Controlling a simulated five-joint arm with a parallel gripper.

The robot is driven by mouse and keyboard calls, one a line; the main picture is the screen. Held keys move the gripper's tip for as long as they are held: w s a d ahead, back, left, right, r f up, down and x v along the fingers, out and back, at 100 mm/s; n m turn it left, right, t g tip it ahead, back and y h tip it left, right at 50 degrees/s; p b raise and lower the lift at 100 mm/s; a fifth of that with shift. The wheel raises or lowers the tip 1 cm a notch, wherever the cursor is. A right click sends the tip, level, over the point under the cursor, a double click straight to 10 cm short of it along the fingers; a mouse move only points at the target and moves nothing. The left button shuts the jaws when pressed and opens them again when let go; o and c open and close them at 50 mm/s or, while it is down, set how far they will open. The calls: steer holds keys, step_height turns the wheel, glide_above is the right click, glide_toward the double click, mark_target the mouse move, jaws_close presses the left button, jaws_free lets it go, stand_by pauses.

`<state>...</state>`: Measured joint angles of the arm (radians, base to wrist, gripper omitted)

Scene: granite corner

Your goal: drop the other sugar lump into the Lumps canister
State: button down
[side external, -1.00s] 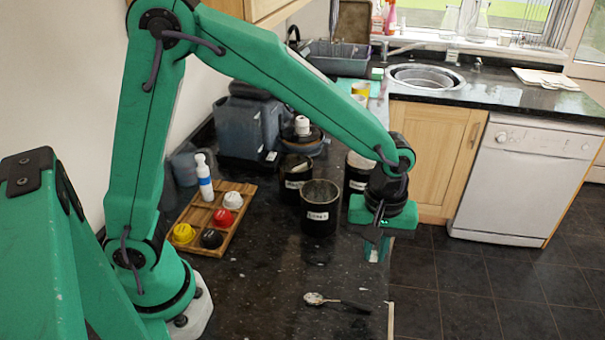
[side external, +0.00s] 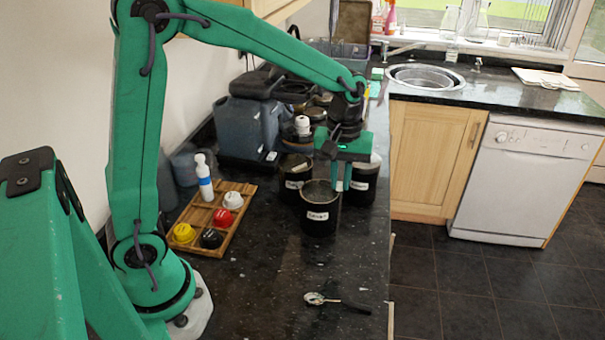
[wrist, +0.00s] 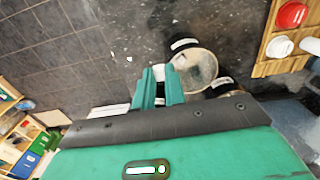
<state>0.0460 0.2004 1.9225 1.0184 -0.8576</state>
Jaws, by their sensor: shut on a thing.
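My gripper (side external: 343,186) points down beside the front black canister (side external: 320,222), at its right and a little behind its rim. In the wrist view my gripper (wrist: 159,72) is shut on a small white sugar lump (wrist: 158,74), mostly hidden by the fingers. The front canister also shows in the wrist view (wrist: 195,70), open, with a pale greyish inside, just right of the fingertips. Its label is too blurred to read surely. A second black canister (side external: 293,184) stands behind it to the left, a third (side external: 362,188) behind to the right, partly hidden by my gripper.
A wooden tray (side external: 240,187) with coloured pods and a white-and-blue bottle (side external: 205,178) lies to the left. A spoon (side external: 335,301) lies on the bare front counter. A coffee machine (side external: 245,125) stands behind. The counter edge drops to the floor on the right.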

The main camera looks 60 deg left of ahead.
mark_target(325, 182)
steer(key=a, duration=0.1)
steer(key=a+r, duration=0.1)
steer(key=a, duration=0.3)
steer(key=shift+s+r, duration=0.15)
steer(key=shift+r, duration=0.1)
steer(key=shift+f, duration=0.1)
steer(key=shift+f, duration=2.95)
steer(key=c, duration=1.4)
jaws_free()
steer(key=shift+o, duration=0.2)
steer(key=shift+r, duration=0.1)
step_height(325, 182, up, 8)
